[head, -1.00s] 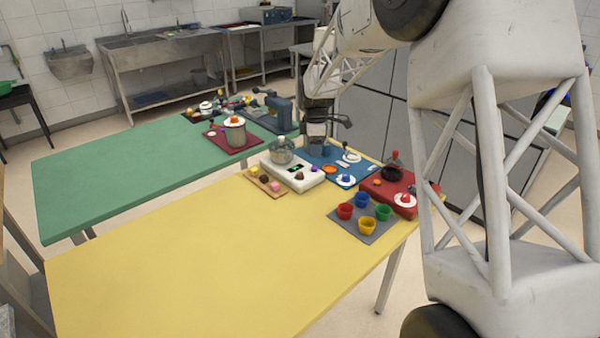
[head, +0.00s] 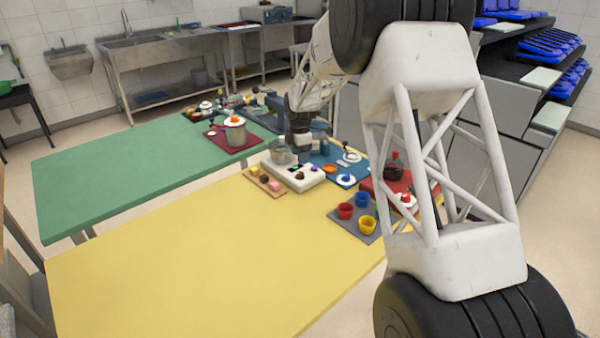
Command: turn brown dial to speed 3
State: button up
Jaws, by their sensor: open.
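A small brown dial (head: 265,178) sits between a yellow knob (head: 254,170) and a pink knob (head: 275,187) on a tan board, at the front left of a white appliance (head: 308,181). Its markings and pointer are too small to read. My dark gripper (head: 301,153) is open and empty. It hangs above the back of the white appliance, just right of its clear bowl (head: 281,157), up and to the right of the brown dial and apart from it. The fingertips are small and partly lost against the dark things behind.
A blue board (head: 345,170) and a red board (head: 369,187) lie to the right. Coloured cups stand on a grey mat (head: 368,232). The yellow tabletop (head: 190,260) is clear at the front left.

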aim_at(300, 173)
jog(key=shift+f, duration=3.9)
jog(key=c, duration=0.9)
